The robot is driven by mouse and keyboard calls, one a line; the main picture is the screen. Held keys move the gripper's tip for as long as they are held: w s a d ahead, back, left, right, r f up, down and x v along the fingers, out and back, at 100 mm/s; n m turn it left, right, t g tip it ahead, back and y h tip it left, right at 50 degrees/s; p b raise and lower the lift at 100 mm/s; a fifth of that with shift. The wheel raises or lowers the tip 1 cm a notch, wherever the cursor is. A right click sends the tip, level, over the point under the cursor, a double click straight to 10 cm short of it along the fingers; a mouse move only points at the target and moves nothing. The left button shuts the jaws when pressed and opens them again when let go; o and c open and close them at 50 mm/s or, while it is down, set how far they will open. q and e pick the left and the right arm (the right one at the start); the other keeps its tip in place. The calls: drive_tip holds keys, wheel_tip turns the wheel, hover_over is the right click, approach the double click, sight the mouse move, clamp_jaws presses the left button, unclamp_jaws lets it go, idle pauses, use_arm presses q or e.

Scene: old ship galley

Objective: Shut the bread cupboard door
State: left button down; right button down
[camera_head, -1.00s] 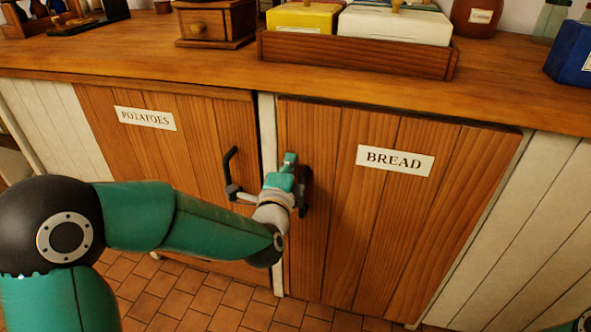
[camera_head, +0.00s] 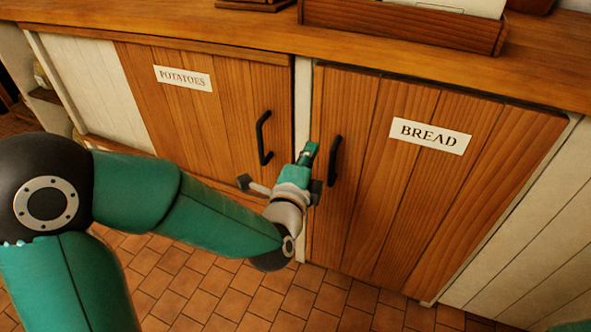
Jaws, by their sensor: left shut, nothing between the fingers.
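The bread cupboard door (camera_head: 385,190) is brown planked wood with a white BREAD label (camera_head: 430,136) and a black bar handle (camera_head: 334,160) near its left edge. It sits in or very near its frame, with a thin dark line along its top. I cannot tell whether it is fully flush. My left gripper (camera_head: 308,153) is shut and empty, just left of the bread handle and in front of the white post. It looks apart from the handle, though its depth is hard to judge. My right gripper is out of view.
The potatoes cupboard door (camera_head: 205,120), with its own black handle (camera_head: 263,138), looks shut on the left. The wooden counter (camera_head: 270,38) runs above both doors and bears a wooden tray (camera_head: 400,27). The tiled floor (camera_head: 220,285) is clear where it shows.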

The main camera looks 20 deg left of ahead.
use_arm(q)
drive_tip(key=s+b, duration=0.6)
drive_tip(key=shift+s, duration=0.15)
